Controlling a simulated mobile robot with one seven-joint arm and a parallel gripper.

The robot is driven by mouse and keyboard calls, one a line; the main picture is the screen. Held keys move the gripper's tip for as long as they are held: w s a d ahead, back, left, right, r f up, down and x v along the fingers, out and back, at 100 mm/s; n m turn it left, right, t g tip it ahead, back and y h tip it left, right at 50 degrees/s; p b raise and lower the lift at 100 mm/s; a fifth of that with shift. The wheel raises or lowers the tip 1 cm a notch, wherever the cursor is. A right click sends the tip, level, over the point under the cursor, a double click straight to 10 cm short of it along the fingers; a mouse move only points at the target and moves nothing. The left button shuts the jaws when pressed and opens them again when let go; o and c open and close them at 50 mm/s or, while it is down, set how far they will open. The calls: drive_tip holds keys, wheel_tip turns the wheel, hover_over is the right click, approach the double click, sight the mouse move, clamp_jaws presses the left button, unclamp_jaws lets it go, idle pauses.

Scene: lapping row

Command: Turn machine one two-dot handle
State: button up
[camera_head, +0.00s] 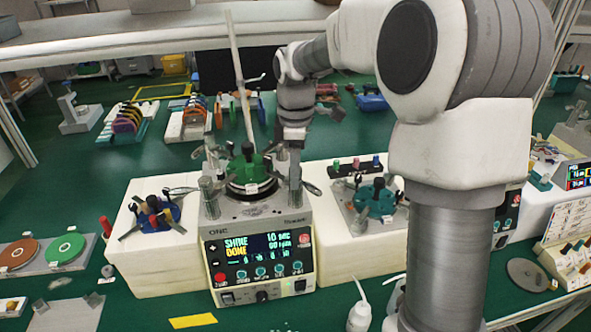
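Machine one (258,262), marked ONE, stands at centre. Its lit screen (264,244) reads SHINE DONE. On its top is a green fixture (248,166) over a dark round plate, with several grey and black clamp-like handles around it. A left handle (209,197) stands upright at the plate's edge. The dots on the handles are too small to read, so I cannot tell which is the two-dot one. My gripper (295,172) points down at the right side of the green fixture, close to a handle there. Its fingers blend with the clamp parts, so whether it touches or grips is unclear.
A blue fixture (157,215) sits on the white block at left, a teal fixture (374,200) on the right one. A thin pale pole (238,75) rises behind the machine. A white bottle (359,317) stands in front. My arm hides the right middle.

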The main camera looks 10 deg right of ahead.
clamp_jaws()
idle(1.1)
